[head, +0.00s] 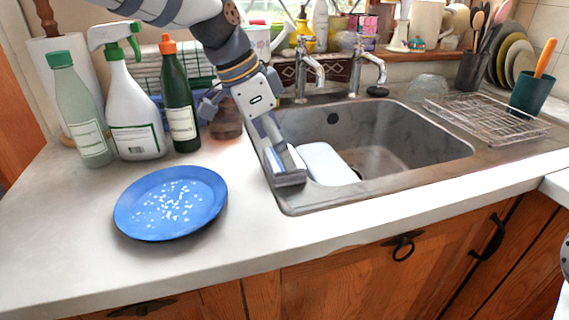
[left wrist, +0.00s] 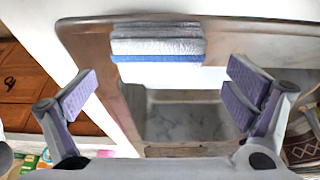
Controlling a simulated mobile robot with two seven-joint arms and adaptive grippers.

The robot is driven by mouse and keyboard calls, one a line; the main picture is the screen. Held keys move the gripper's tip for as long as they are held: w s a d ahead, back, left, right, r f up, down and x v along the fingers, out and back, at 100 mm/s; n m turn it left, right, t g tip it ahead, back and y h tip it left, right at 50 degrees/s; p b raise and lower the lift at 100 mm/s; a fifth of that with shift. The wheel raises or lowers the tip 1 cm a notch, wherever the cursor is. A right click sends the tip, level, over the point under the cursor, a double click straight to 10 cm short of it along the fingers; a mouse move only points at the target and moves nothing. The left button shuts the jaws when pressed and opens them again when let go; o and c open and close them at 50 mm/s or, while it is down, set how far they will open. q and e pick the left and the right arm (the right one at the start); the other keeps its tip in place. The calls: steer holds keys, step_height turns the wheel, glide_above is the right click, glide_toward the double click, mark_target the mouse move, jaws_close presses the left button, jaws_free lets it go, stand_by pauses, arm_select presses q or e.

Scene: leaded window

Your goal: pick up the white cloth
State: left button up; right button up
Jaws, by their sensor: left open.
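The white cloth (left wrist: 157,42) shows in the left wrist view as a folded pad with a blue stripe along its lower edge. It lies at the sink's rim, ahead of the gap between my left fingers. My left gripper (left wrist: 163,88) is open, its purple-padded fingers wide apart with nothing between them. In the head view my left gripper (head: 286,168) is low over the left rim of the sink (head: 398,135) and largely hides the cloth. My right gripper is not in view.
A white object (head: 325,163) lies in the sink beside my left gripper. A blue speckled plate (head: 172,203) sits on the counter, with a spray bottle (head: 133,105) and a dark green bottle (head: 179,105) behind. A wire rack (head: 487,118) stands right.

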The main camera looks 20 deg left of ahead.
arm_select(q)
steer(key=x, duration=0.3)
steer(key=shift+s+d+f, duration=0.1)
steer(key=c, duration=1.1)
steer(key=shift+c, duration=0.2)
step_height(320, 180, up, 3)
steer(key=shift+f, duration=0.2)
steer(key=s+d+r+p, duration=0.1)
steer(key=s+d+r, duration=0.8)
steer(key=d+r, duration=0.1)
steer(key=shift+s+d+r, duration=0.2)
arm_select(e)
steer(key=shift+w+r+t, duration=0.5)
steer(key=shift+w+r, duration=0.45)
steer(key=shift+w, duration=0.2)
